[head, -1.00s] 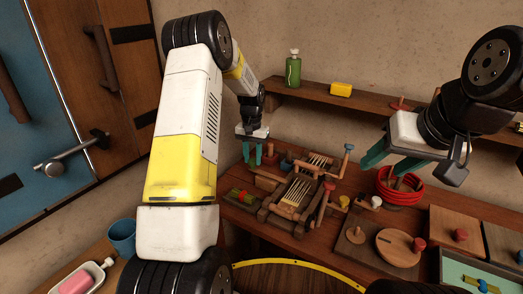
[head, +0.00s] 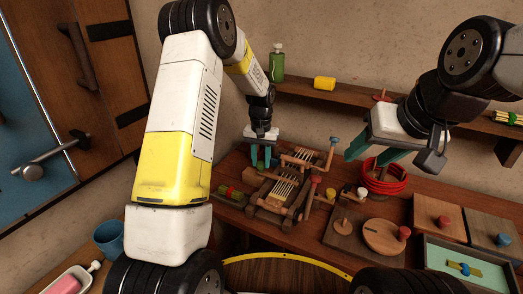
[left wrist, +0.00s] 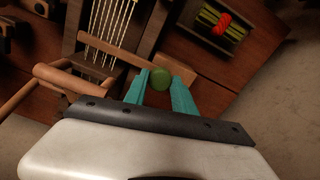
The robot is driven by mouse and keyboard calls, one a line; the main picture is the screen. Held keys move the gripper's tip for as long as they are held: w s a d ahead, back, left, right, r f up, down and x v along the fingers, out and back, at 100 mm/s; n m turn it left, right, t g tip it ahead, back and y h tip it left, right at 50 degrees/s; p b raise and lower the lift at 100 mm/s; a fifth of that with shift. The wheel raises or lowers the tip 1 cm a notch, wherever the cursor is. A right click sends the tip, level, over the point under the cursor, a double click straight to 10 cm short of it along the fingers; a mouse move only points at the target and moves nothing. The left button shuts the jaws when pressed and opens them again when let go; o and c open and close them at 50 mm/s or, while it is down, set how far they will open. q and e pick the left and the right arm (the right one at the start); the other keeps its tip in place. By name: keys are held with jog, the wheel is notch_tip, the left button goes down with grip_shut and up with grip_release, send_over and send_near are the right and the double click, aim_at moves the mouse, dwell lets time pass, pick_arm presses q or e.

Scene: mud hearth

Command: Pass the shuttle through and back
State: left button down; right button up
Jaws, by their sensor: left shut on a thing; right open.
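The small wooden loom (head: 270,207) with pale stretched threads (head: 284,190) stands on the bench; its threads also show in the left wrist view (left wrist: 110,25). My left gripper (head: 264,156) is at the loom's back left side. In the left wrist view its teal fingers (left wrist: 160,88) are shut on a round green knob (left wrist: 160,78), beside a wooden bar (left wrist: 178,70). I cannot tell whether the knob belongs to the shuttle; no shuttle is clearly visible elsewhere. My right gripper (head: 374,148) is open and empty above the bench, right of the loom.
A small tray with green and red pieces (head: 231,193) lies left of the loom. A red coil (head: 383,180), a board with a round wooden disc (head: 384,236) and boxes (head: 438,220) fill the right.

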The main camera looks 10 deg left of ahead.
pick_arm(q)
jog(key=c, duration=1)
grip_release()
jog(key=shift+r, duration=0.1)
notch_tip(320, 180, up, 8)
jog(key=shift+f, duration=0.2)
